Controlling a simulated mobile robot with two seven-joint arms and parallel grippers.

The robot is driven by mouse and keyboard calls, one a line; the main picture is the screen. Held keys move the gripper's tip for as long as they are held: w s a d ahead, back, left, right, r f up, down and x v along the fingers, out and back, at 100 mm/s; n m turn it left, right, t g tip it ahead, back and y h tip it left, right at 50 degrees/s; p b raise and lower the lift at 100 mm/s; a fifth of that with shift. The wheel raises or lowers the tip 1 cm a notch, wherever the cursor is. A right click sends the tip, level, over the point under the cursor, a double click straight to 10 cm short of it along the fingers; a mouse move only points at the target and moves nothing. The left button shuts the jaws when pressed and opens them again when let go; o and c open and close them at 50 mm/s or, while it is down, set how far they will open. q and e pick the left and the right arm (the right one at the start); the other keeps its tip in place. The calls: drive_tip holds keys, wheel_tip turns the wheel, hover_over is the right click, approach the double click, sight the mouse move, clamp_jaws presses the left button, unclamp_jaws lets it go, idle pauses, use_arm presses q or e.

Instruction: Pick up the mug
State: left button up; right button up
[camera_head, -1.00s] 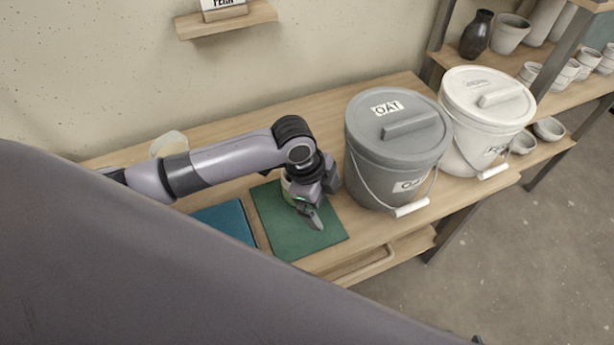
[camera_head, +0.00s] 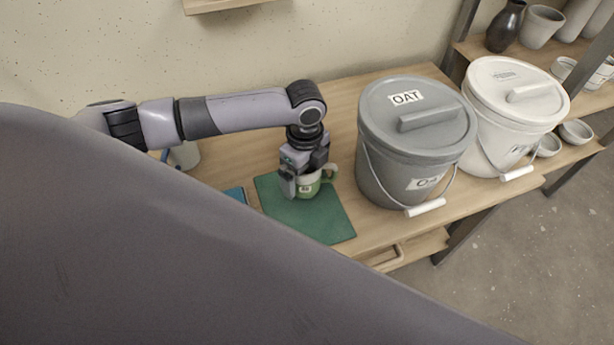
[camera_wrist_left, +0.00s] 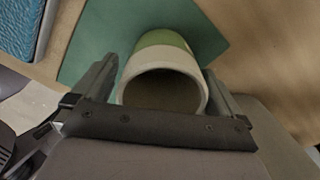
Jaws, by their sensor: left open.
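A green and cream mug (camera_head: 309,186) stands on the green mat (camera_head: 322,222) on the wooden table, its handle pointing right in the head view. My left gripper (camera_head: 302,184) is over the mug and hides its upper part. In the left wrist view the mug (camera_wrist_left: 164,75) shows its open mouth between the two spread fingers of my left gripper (camera_wrist_left: 160,85), one on each side. I cannot tell whether either finger touches it. My right gripper is not in view.
A grey lidded bucket (camera_head: 412,150) marked OAT stands just right of the mat, with a white lidded bucket (camera_head: 510,115) beyond it. A pale vessel (camera_head: 186,155) stands behind my left arm.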

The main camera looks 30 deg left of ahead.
use_arm(q)
drive_tip(key=shift+f, duration=0.6)
drive_tip(key=c, duration=1.2)
drive_tip(key=shift+r, duration=0.1)
